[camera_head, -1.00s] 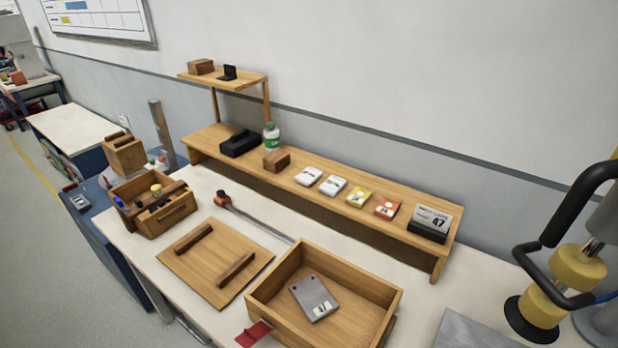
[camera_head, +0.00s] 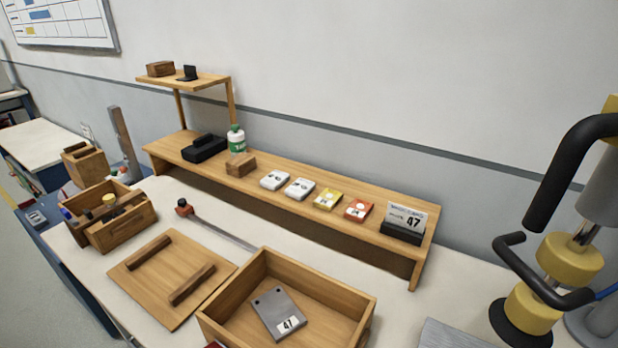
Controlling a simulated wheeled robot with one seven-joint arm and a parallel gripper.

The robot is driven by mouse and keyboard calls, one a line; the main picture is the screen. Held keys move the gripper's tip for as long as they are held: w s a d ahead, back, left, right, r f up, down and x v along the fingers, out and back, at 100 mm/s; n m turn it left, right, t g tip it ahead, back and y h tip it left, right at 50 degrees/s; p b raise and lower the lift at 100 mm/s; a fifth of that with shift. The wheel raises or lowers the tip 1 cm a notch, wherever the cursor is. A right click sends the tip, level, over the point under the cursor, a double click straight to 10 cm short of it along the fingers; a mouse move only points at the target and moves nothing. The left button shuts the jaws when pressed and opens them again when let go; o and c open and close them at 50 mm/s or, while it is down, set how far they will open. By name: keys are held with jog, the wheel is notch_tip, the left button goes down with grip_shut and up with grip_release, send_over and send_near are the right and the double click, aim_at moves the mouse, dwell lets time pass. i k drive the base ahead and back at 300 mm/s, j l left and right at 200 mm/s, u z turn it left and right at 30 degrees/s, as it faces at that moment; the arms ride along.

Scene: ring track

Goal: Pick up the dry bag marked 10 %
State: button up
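Several small packets lie in a row on the long wooden shelf (camera_head: 330,232): a white one (camera_head: 275,180), a second white one (camera_head: 299,189), a yellow one (camera_head: 328,199) and a red one (camera_head: 359,210). Their printing is too small to read, so I cannot tell which is marked 10 %. All lie flat and apart from one another. My gripper is not in view.
An open wooden box (camera_head: 340,298) holds a grey plate marked 47. A wooden lid (camera_head: 172,280) lies left of the box. A yellow and black handled device (camera_head: 545,285) stands at right.

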aim_at(277, 179)
jog(key=i+j+z, duration=0.1)
jog(key=z, duration=0.2)
jog(key=j+z, duration=0.3)
jog(key=i+j+z, duration=0.15)
jog(key=j+z, duration=0.15)
jog(key=j, duration=0.65)
jog(key=j+z, duration=0.25)
jog(key=j, duration=3.15)
jog(key=i+z, duration=0.05)
jog(key=i, duration=0.05)
